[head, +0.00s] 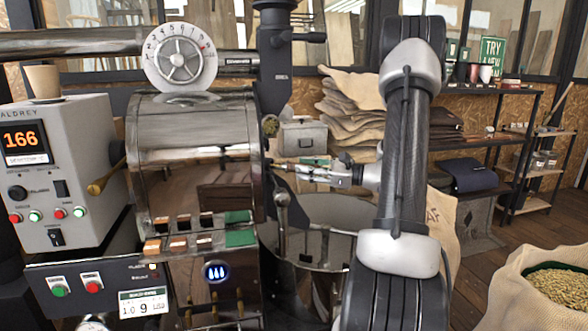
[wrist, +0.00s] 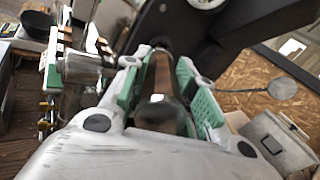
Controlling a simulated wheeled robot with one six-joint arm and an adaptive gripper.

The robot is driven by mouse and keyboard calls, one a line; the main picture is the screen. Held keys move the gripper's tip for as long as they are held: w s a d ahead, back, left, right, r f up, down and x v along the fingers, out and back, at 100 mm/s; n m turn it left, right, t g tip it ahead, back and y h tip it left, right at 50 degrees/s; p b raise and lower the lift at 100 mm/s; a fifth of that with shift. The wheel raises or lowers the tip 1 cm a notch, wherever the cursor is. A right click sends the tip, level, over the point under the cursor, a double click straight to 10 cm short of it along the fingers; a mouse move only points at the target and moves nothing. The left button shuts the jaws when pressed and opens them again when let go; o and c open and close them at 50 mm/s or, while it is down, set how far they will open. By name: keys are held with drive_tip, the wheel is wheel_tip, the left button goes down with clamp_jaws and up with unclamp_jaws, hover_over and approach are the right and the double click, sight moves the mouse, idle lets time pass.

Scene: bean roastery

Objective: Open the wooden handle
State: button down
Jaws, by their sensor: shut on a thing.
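My gripper (head: 285,169) reaches left from my arm to the right side of the metal roaster drum. In the wrist view, the green-padded fingers of my gripper (wrist: 160,80) stand on both sides of a brown, rounded handle (wrist: 161,88) and are shut on it. The handle runs away from the camera between the pads, toward the dark machine body. In the head view the held handle is too small and covered to make out clearly.
The shiny roaster drum (head: 190,140) is close left of my gripper. The round cooling tray (head: 335,212) lies below it. A grey metal box (head: 303,138) and stacked sacks (head: 355,115) stand behind. An open bean sack (head: 550,285) stands at right.

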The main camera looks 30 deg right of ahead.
drive_tip(key=v, duration=0.5)
drive_tip(key=shift+s+d, duration=0.25)
drive_tip(key=shift+s, duration=0.05)
drive_tip(key=c, duration=1.1)
unclamp_jaws()
drive_tip(key=shift+d, duration=0.1)
drive_tip(key=v, duration=1.2)
